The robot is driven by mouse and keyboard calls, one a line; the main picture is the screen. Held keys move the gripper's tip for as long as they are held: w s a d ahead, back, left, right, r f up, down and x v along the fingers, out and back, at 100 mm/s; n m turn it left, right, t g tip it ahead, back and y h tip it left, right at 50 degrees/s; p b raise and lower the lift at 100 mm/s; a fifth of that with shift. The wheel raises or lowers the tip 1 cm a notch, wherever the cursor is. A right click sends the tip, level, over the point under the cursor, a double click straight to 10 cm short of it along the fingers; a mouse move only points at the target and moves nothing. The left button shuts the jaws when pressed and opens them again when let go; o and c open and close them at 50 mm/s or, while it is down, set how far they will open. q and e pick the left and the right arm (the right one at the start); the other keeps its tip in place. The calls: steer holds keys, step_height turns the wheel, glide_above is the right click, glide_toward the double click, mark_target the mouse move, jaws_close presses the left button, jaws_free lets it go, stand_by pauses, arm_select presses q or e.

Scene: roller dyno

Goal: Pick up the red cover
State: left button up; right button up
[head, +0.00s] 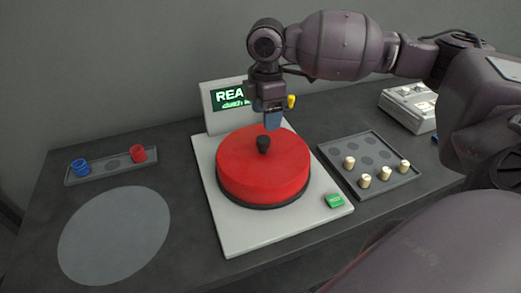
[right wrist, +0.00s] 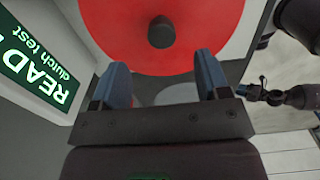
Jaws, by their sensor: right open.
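The red cover (head: 245,170) is a round lid with a small black knob (head: 263,144) on top. It sits on the white dyno base (head: 234,236). My right gripper (head: 272,122) is above the back of the cover, its fingers pointing down. In the right wrist view the two blue fingers (right wrist: 162,78) are apart with nothing between them. The knob (right wrist: 161,32) lies beyond the fingertips, roughly in line with the gap, and the red cover (right wrist: 205,25) spreads around it. My left gripper is not in view.
A screen (head: 209,117) stands behind the cover. A green button (head: 334,201) is at the base's front right. A tray (head: 384,146) with several pale pegs is right, a grey box (head: 408,108) behind it. A tray (head: 112,175) with blue and red rings is left, behind a bare grey disc (head: 115,235).

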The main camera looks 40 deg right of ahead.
mark_target(264, 139)
step_height(264, 139, down, 4)
steer(key=shift+f, duration=0.3)
steer(key=f, duration=0.1)
steer(key=f+b, duration=0.1)
steer(key=f, duration=0.2)
steer(key=shift+a+f, duration=0.15)
steer(key=shift+a, duration=0.1)
steer(key=shift+f, duration=0.25)
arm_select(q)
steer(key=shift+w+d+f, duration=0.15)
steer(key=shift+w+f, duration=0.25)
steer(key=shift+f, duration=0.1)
arm_select(e)
steer(key=shift+c, duration=0.4)
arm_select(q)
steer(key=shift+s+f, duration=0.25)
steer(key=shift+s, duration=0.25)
arm_select(e)
steer(key=shift+r, duration=0.1)
steer(key=c, duration=1.2)
